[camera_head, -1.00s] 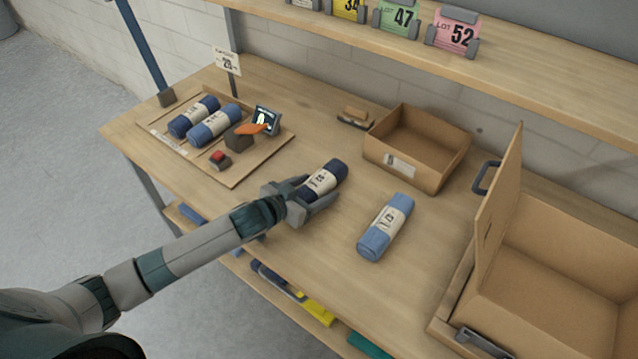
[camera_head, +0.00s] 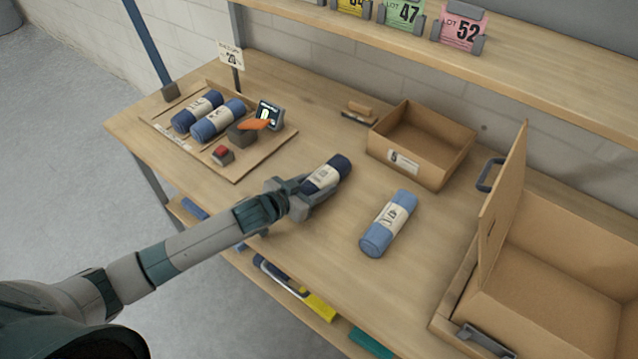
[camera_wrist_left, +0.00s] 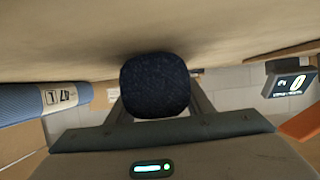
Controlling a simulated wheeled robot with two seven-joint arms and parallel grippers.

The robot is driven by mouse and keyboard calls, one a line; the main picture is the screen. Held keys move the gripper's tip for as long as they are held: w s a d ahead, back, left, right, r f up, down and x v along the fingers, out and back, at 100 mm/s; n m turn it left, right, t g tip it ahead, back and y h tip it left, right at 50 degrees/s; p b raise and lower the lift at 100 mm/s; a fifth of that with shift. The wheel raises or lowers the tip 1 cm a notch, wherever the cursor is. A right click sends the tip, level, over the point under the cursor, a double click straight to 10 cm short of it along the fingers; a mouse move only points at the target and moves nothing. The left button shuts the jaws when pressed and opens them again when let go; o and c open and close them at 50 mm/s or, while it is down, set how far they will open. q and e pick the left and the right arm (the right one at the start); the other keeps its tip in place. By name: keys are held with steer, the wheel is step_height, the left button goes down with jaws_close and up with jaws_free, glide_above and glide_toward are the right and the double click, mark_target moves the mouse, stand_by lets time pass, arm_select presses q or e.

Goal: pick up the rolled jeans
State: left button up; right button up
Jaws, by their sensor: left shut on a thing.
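A dark navy rolled jeans (camera_head: 339,164) with a cream paper band lies at the middle of the wooden table. My left gripper (camera_head: 308,192) is shut on this roll. In the left wrist view the round end of the dark roll (camera_wrist_left: 156,87) sits between the fingers, close to the tabletop; I cannot tell whether it touches. A light blue rolled jeans (camera_head: 389,223) lies to its right, and it also shows in the left wrist view (camera_wrist_left: 38,101). Two blue rolls (camera_head: 197,110) (camera_head: 217,121) lie on the board at the left. My right gripper is not in view.
The board (camera_head: 240,172) also carries a small display (camera_head: 269,114) and a red button (camera_head: 223,154). An open cardboard bin (camera_head: 404,165) stands behind the rolls. A large open box (camera_head: 565,275) stands at the right. A shelf (camera_head: 560,90) with lot cards runs above.

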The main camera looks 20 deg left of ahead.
arm_select(q)
steer(key=shift+r, duration=0.6)
step_height(320, 180, up, 2)
steer(key=shift+w+r+b, duration=0.1)
steer(key=shift+r+b, duration=0.05)
steer(key=shift+b, duration=0.65)
steer(key=s+d+r+b, duration=0.3)
steer(key=d+r, duration=0.4)
steer(key=d, duration=0.4)
steer(key=shift+s+r, duration=0.25)
steer(key=shift+s, duration=0.1)
step_height(320, 180, up, 14)
steer(key=n+t+y+b, duration=0.1)
steer(key=n+y+b, duration=0.3)
steer(key=n+y, duration=0.1)
glide_above(325, 172)
steer(key=s+a, duration=0.2)
steer(key=s, duration=0.4)
steer(key=shift+a, duration=0.1)
